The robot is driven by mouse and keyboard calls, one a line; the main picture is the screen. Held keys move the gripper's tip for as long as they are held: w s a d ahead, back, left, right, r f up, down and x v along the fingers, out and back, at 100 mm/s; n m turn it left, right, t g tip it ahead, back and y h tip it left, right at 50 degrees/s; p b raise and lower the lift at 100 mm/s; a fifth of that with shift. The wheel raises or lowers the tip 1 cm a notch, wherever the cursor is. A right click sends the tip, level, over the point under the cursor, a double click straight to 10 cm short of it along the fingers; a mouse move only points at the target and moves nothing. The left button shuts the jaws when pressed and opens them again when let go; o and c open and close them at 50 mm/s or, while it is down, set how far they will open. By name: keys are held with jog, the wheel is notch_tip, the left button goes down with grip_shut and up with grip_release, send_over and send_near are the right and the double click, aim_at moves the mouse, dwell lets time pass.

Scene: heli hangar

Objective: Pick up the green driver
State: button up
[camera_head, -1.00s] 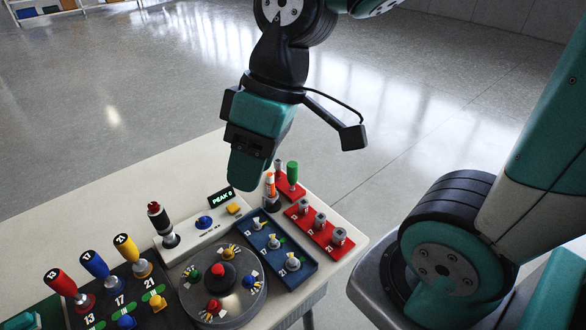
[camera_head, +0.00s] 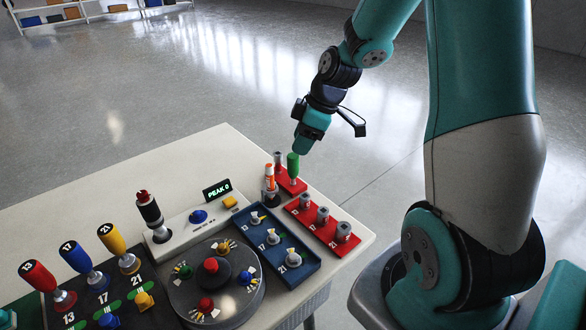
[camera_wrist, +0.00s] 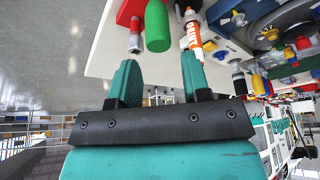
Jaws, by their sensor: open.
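The green driver (camera_head: 293,166) stands upright in a red holder (camera_head: 284,178) at the far right part of the table in the head view. In the wrist view the green driver (camera_wrist: 157,27) shows just beyond and between the two fingertips. My gripper (camera_head: 303,146) is just behind and above the driver in the head view. In the wrist view my gripper (camera_wrist: 160,75) has its two teal fingers spread apart with nothing between them. An orange and white marker-like tool (camera_wrist: 193,35) is close to the right fingertip in that view.
The orange and white tool (camera_head: 270,178) stands left of the green driver. A metal post (camera_head: 278,157) is behind it. A red socket tray (camera_head: 322,222), a blue tray (camera_head: 268,245) and a round turntable (camera_head: 240,290) are nearer. The table's left rear (camera_head: 130,175) is clear.

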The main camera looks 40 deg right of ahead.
aim_at(290, 165)
jog(key=x, duration=0.8)
jog(key=shift+d+f, duration=0.1)
jog(key=shift+f, duration=0.05)
jog(key=c, duration=0.7)
